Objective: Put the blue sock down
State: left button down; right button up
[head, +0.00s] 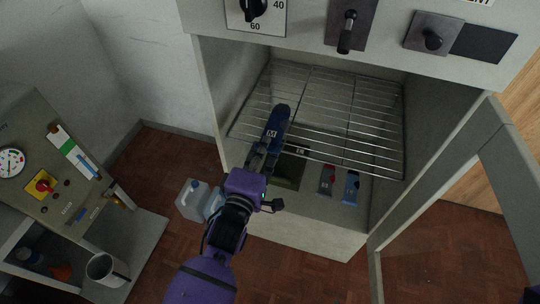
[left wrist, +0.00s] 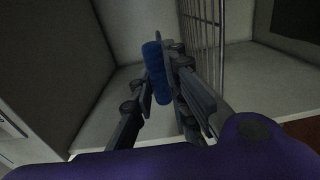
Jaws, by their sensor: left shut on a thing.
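My left gripper (head: 263,155) is shut on the blue sock (head: 277,120), a dark blue roll with a small pale label. The sock sticks out beyond the fingertips, over the left part of the wire rack (head: 360,105) inside the open cabinet. In the left wrist view the sock (left wrist: 155,72) sits between the fingers (left wrist: 160,85), with the rack (left wrist: 206,40) close beside it. I cannot tell whether the sock touches the rack. My right gripper is not in view.
Below the rack lie a dark green item (head: 290,172), a red item (head: 327,180) and a blue item (head: 351,187). The cabinet door (head: 437,185) stands open at right. A pale jug (head: 191,202) is left of my arm. The rack's middle and right are clear.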

pick_arm(q)
jog(key=w+d+f+b, duration=0.1)
jog(key=w+f, duration=0.2)
jog(key=f, duration=0.5)
jog(key=shift+w+d, duration=0.25)
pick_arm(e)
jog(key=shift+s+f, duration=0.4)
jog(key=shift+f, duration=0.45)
pick_arm(q)
jog(key=shift+f, duration=0.1)
jog(key=shift+f, duration=0.15)
jog(key=c, duration=1.7)
grip_release()
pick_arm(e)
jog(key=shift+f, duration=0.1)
